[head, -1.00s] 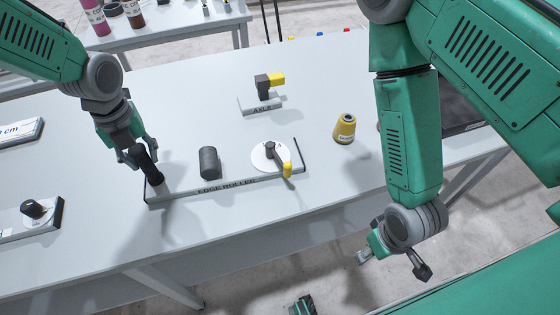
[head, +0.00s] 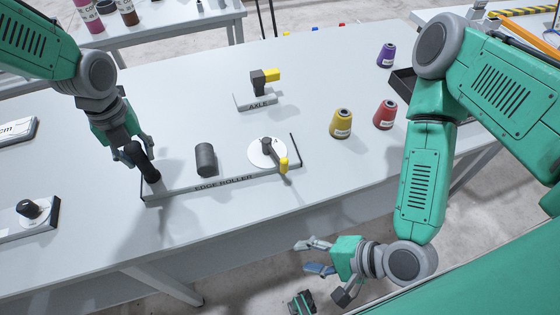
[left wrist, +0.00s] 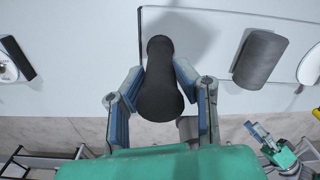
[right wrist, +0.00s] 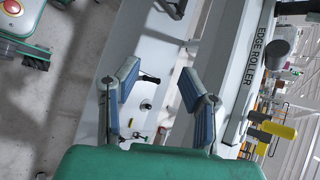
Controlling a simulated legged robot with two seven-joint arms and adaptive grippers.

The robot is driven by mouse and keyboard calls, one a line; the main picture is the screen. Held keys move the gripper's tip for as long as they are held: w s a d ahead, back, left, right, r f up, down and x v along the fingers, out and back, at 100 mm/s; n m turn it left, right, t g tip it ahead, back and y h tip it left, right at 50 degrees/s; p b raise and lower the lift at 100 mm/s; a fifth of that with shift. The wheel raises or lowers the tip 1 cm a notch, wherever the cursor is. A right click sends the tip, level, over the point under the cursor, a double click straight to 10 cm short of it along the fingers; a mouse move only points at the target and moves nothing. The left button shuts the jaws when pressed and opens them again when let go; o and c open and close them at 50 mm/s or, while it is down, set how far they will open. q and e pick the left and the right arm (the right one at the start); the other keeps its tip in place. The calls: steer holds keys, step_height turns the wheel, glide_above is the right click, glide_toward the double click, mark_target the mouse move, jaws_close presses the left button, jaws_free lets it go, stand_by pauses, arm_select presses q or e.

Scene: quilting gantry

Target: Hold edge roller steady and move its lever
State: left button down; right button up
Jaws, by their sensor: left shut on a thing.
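The edge roller (head: 225,184) is a long pale base with a dark grey roller (head: 205,158) in its middle. A black upright handle (head: 148,166) stands at its left end. At its right end a dark lever with a yellow tip (head: 283,165) sits on a white dial (head: 258,152), pointing toward the front edge. My left gripper (head: 137,153) is shut on the black handle, which also shows between its fingers in the left wrist view (left wrist: 158,85). My right gripper (head: 318,257) is open and empty, low in front of the table; its spread fingers show in the right wrist view (right wrist: 160,85).
The axle block (head: 254,101) with a yellow handle stands behind the edge roller. Yellow (head: 341,124), red (head: 385,114) and purple (head: 386,55) spools stand to the right. A dial block (head: 30,217) lies at the left. The table is clear between the lever and the yellow spool.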

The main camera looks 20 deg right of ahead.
step_height(320, 180, up, 4)
steer(key=w+m+t+y, duration=0.1)
steer(key=w+m+t, duration=0.25)
steer(key=m, duration=0.35)
steer(key=m+t+h, duration=0.2)
steer(key=m+t, duration=0.5)
steer(key=m, duration=0.4)
glide_toward(287, 167)
steer(key=x, duration=1)
steer(key=shift+w+a, duration=0.1)
steer(key=shift+w, duration=0.3)
steer(key=shift+c, duration=0.5)
jaws_close()
